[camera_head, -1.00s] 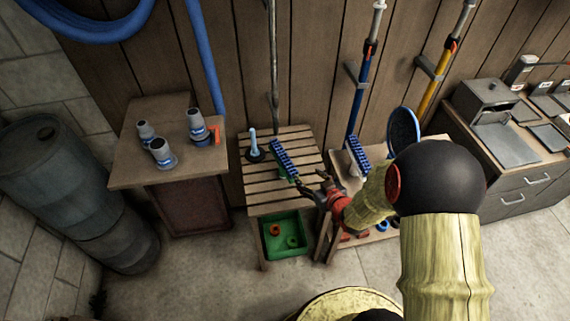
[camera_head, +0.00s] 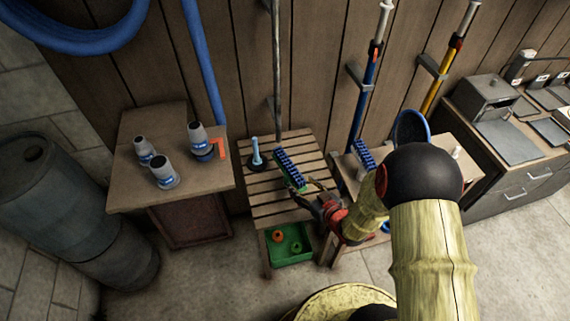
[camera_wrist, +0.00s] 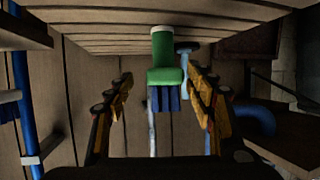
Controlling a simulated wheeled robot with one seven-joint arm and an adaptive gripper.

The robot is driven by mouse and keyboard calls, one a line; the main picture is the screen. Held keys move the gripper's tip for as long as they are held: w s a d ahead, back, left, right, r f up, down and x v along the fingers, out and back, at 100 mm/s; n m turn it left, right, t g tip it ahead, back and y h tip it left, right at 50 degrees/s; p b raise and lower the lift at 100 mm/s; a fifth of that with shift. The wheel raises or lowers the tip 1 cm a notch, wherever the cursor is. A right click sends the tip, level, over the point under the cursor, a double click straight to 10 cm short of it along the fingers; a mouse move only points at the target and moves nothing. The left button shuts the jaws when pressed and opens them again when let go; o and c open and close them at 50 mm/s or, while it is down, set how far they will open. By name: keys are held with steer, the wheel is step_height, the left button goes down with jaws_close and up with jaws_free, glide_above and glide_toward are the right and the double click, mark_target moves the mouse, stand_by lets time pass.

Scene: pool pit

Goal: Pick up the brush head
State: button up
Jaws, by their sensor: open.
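The brush head (camera_head: 288,168), with rows of blue bristles and a green body, lies on the slatted wooden table (camera_head: 262,205). In the wrist view the brush head (camera_wrist: 165,75) shows its green part and blue bristles between the lines of my two fingers. My gripper (camera_head: 314,190) is open and empty, close to the near right end of the brush head in the head view. In the wrist view my gripper (camera_wrist: 160,88) has its fingers spread on either side of it. I cannot tell whether the fingertips reach past its near end.
A blue-handled tool (camera_head: 256,153) stands on the slatted table left of the brush head. A green bin (camera_head: 291,257) sits below. A similar blue brush (camera_head: 362,154) is on the right table. A wooden cabinet (camera_head: 130,190) with several bottles stands left.

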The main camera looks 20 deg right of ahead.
steer(key=b+x, duration=0.1)
steer(key=x, duration=0.1)
steer(key=b+x, duration=0.1)
steer(key=x, duration=0.2)
steer(key=b+x, duration=0.1)
steer(key=x, duration=0.2)
steer(key=shift+a+r, duration=0.15)
steer(key=shift+a, duration=0.2)
steer(key=shift+c, duration=1.1)
steer(key=c, duration=1.1)
steer(key=shift+w+r, duration=0.1)
jaws_close()
